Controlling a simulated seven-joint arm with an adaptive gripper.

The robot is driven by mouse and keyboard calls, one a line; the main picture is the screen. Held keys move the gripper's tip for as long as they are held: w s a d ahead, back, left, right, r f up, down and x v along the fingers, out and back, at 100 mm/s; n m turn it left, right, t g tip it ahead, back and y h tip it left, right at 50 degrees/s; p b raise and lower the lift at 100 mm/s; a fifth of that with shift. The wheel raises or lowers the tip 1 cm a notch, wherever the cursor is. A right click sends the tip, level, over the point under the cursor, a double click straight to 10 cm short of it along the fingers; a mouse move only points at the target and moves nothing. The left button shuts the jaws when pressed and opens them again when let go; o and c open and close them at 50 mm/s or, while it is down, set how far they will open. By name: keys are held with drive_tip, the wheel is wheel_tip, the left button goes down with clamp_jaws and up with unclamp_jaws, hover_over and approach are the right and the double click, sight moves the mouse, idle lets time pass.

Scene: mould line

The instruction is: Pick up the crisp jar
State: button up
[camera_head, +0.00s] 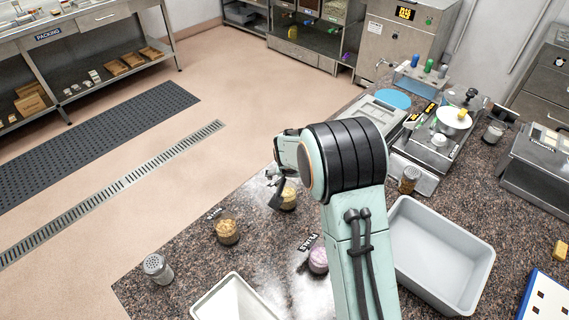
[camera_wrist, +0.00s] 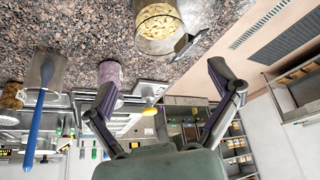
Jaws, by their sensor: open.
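A clear jar of pale yellow, crisp-like pieces (camera_head: 288,197) stands on the speckled counter just beside my gripper (camera_head: 276,190) in the head view. In the wrist view, a jar of pale yellow pieces (camera_wrist: 160,28) is at the top centre, with a small dark tag beside it. My gripper (camera_wrist: 162,77) is open and empty there, its two fingers spread wide. That jar lies beyond the fingertips, and neither finger visibly touches it. A second jar, with tan contents (camera_head: 227,231), stands to the lower left.
A jar with pink-purple contents (camera_head: 318,260) stands beside my arm. A shaker (camera_head: 157,268) is near the counter's left edge. A white bin (camera_head: 236,300) is at the front and a grey bin (camera_head: 443,254) at right. Bare counter lies between the left jars.

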sight(287, 208)
drive_tip(key=f, duration=0.2)
drive_tip(key=s+f, duration=0.1)
drive_tip(key=shift+a+f+g, duration=0.3)
drive_tip(key=shift+a+g, duration=0.05)
drive_tip(key=shift+g, duration=0.05)
drive_tip(key=x, duration=0.6)
drive_tip(key=c, duration=1.2)
